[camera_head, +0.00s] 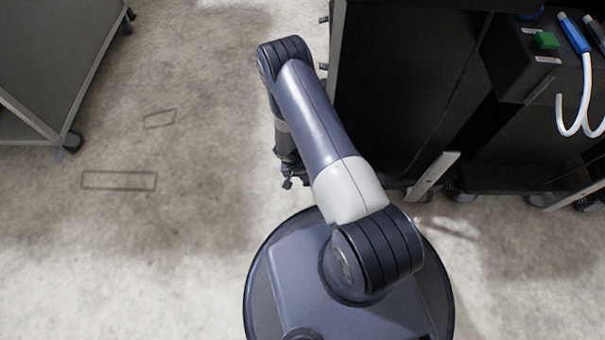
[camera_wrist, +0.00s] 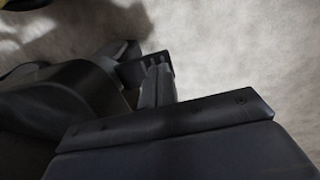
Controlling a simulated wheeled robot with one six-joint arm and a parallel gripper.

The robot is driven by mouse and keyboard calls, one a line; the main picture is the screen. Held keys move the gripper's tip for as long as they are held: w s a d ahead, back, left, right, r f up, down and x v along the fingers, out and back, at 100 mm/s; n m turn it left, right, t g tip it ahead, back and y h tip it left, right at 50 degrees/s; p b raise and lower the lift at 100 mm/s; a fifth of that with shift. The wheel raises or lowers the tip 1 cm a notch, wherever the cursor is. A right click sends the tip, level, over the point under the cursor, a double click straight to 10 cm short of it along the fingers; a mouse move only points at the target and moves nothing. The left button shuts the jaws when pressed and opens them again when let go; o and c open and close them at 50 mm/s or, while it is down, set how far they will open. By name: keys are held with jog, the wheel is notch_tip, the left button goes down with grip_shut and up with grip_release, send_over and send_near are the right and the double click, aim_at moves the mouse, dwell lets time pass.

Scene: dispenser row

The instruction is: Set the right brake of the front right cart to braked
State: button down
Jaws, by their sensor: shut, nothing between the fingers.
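My gripper (camera_head: 289,183) hangs low beside the left side of a dark cart (camera_head: 400,80), close to the floor and partly hidden by my arm. In the wrist view its narrow grey fingers (camera_wrist: 158,85) are together with nothing seen between them. Dark rounded parts (camera_wrist: 70,90) lie left of the fingers in the wrist view; I cannot tell whether they are a caster or a brake, or whether the fingers touch them.
A grey cart (camera_head: 50,60) with a caster (camera_head: 72,141) stands at the far left. A dispenser unit (camera_head: 535,65) with a green block and blue-handled hoses is at the upper right. A pale strip (camera_head: 434,178) slants near the floor. Open floor (camera_head: 170,240) lies left of my base.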

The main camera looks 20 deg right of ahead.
jog(key=shift+f, duration=0.15)
jog(key=shift+b+x, duration=0.8)
jog(key=shift+b, duration=0.5)
jog(key=shift+a, duration=0.15)
jog(key=shift+w+r+p, duration=0.15)
jog(key=shift+r+p, duration=0.2)
jog(key=shift+r, duration=0.55)
jog(key=a+p+v, duration=0.1)
jog(key=p+v, duration=0.3)
jog(key=v, duration=0.9)
jog(key=shift+w+a, duration=0.2)
jog(key=shift+f, duration=0.15)
